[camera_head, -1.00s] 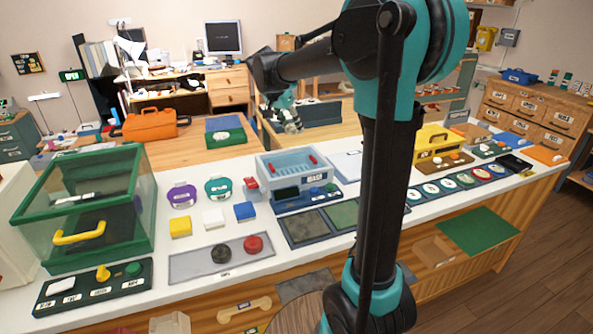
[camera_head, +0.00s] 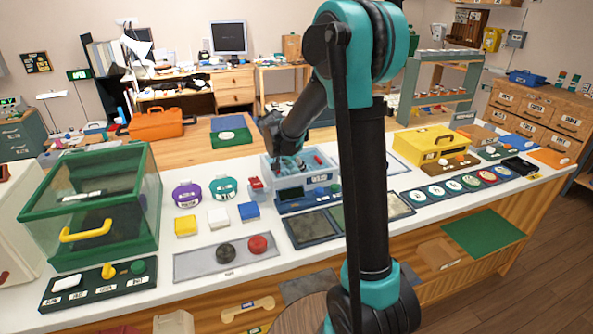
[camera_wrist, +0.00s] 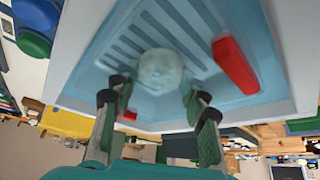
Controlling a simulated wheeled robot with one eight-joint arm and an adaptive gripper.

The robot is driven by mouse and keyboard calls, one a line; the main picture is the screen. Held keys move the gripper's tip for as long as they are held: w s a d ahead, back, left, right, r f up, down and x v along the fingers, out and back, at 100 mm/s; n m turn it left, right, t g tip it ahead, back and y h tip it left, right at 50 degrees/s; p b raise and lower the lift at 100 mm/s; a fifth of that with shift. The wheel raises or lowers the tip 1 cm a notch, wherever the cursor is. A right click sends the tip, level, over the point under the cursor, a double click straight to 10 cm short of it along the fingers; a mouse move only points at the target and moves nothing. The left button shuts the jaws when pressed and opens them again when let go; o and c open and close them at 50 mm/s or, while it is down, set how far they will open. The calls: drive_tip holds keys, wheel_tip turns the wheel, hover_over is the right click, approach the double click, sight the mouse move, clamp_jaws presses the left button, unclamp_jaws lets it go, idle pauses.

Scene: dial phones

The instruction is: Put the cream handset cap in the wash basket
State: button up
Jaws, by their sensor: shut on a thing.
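The wash basket (camera_head: 300,181) is a light blue open box on the counter; its slatted floor and pale rim fill the wrist view (camera_wrist: 92,75). My gripper (camera_head: 287,165) is at the basket's opening in the head view. In the wrist view my two fingers (camera_wrist: 160,92) point at the basket floor. A round, pale, blurred piece, apparently the cream handset cap (camera_wrist: 160,68), lies between and just beyond the fingertips. My gripper is shut on it. The cap cannot be made out in the head view, and its height over the floor is unclear.
A red bar (camera_wrist: 235,65) lies along one side inside the basket. Blue and green knobs (camera_wrist: 33,30) sit just outside it. A green-framed clear case (camera_head: 92,205) stands at the left, a yellow box (camera_head: 436,146) at the right. Small blocks and rings stand left of the basket.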

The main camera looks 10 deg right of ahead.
drive_tip(key=shift+f, duration=0.3)
drive_tip(key=shift+f, duration=0.1)
drive_tip(key=o, duration=1)
drive_tip(key=v, duration=1.2)
